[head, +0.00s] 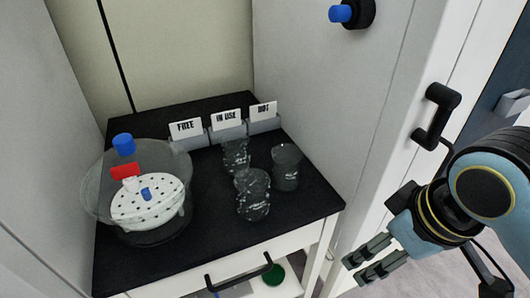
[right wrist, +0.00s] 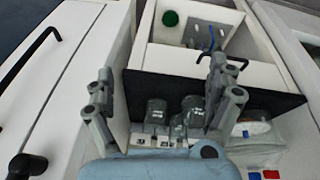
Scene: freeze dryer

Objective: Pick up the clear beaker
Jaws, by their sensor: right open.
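The front one partly covers the back one. In the right wrist view beakers (right wrist: 157,111) show between and behind the fingers, partly hidden. My right gripper (head: 358,268) is open and empty, right of the cabinet and apart from the beakers; its spread fingers (right wrist: 160,85) also show in the right wrist view. My left gripper is not in view.
A round glass vessel (head: 92,190) with a white perforated plate stands left on the black top (head: 215,235). Cards FREE (head: 185,129), IN USE (head: 227,121) and HOT (head: 263,111) stand behind the beakers. A white wall with a black handle (head: 436,115) is at right.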

